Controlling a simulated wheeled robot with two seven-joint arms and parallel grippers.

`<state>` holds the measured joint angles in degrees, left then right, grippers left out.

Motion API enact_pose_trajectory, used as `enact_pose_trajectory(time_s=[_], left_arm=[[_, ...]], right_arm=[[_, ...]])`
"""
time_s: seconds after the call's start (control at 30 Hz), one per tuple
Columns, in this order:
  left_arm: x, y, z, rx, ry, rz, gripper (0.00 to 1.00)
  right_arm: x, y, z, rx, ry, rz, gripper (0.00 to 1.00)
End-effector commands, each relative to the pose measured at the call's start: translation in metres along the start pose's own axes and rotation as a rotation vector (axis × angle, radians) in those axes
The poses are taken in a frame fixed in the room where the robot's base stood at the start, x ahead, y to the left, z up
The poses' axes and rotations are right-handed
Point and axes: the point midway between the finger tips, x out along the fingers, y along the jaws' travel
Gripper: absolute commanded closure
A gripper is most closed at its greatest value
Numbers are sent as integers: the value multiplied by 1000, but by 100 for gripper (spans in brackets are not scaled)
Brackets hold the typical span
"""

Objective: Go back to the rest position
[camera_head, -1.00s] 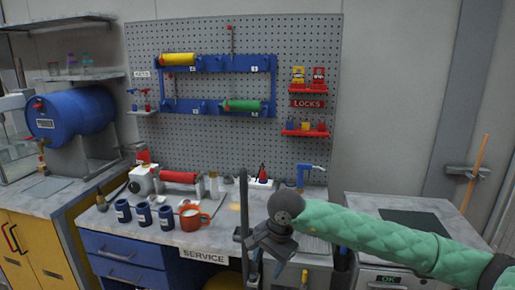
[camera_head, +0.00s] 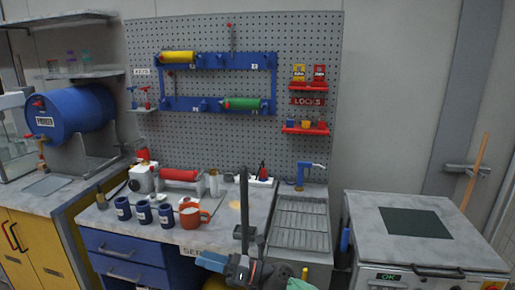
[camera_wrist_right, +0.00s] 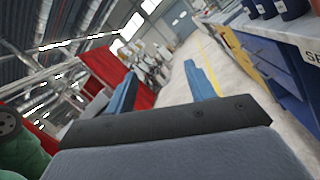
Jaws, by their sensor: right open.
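My right gripper (camera_head: 236,268) is low at the front edge of the workbench, below the drip tray and close to the service sign. A bit of its green sleeve (camera_head: 300,284) shows at the bottom edge. In the right wrist view, the two blue fingers of the right gripper (camera_wrist_right: 160,80) stand well apart with nothing between them. My left gripper is not in view.
A grey cabinet (camera_head: 375,205) stands to the right. The wrist view shows open floor (camera_wrist_right: 235,85).

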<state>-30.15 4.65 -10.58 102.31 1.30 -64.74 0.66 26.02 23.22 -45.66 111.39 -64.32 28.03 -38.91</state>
Motion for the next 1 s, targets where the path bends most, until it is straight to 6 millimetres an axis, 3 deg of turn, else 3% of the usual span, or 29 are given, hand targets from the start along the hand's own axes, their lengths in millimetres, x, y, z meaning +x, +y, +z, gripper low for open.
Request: enact_pose_trajectory(time_s=[0.27,0.47,0.57,0.77,0.9,1.0], left_arm=[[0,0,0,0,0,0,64],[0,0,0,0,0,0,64],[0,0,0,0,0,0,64],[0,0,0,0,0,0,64],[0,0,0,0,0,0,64],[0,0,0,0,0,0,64]], right_arm=[[-53,-69,-9,486,-418,-205,46],[-117,-126,-48,835,-712,-374,46],[-155,-150,-82,1007,-859,-467,46],[-237,-184,-173,1342,-1155,-667,46],[-296,-188,-253,1565,-1365,-821,46],[-336,-179,-317,1715,-1515,-941,46]])
